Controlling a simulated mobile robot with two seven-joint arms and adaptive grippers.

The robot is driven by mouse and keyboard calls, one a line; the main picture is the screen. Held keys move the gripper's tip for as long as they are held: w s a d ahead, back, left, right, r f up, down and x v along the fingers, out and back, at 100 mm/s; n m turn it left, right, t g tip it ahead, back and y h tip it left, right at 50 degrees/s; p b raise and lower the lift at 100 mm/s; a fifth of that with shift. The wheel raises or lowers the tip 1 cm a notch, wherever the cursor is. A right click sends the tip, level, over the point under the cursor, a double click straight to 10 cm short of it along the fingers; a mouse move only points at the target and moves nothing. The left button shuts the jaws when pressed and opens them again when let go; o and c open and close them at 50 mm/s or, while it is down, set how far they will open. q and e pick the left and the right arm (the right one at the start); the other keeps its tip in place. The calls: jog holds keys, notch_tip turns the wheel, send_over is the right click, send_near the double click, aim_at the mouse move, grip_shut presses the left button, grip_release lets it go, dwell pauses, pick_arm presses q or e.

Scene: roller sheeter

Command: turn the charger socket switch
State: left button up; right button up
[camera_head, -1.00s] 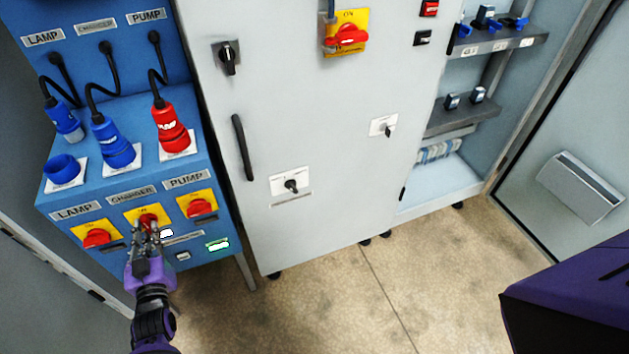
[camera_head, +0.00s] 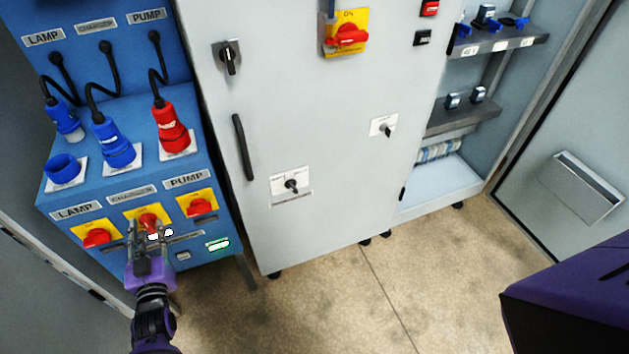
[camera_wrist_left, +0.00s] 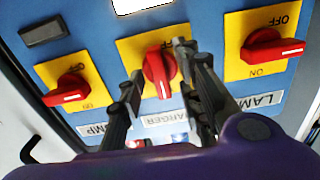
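The charger socket switch (camera_head: 149,221) is a red knob on a yellow plate, the middle of three on the blue panel. It also shows in the left wrist view (camera_wrist_left: 158,72), its grip bar upright in the picture, while both neighbouring knobs lie roughly crosswise. My left gripper (camera_head: 148,232) is at this knob. In the left wrist view the fingers (camera_wrist_left: 159,62) are apart, one on each side of the knob. A small gap shows on the left side; contact on the right side cannot be told. My right gripper is out of view.
The lamp switch (camera_head: 97,238) and pump switch (camera_head: 200,207) flank it closely. Blue and red plugs (camera_head: 170,133) stand on the ledge above. A lit green indicator (camera_head: 218,245) is at lower right. A grey cabinet (camera_head: 330,210) stands to the right, with open floor (camera_head: 330,300) before it.

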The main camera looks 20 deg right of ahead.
pick_arm(q)
jog(key=shift+s, duration=0.2)
jog(key=s, duration=1.1)
jog(key=shift+s+a, duration=0.2)
jog(key=shift+s, duration=0.1)
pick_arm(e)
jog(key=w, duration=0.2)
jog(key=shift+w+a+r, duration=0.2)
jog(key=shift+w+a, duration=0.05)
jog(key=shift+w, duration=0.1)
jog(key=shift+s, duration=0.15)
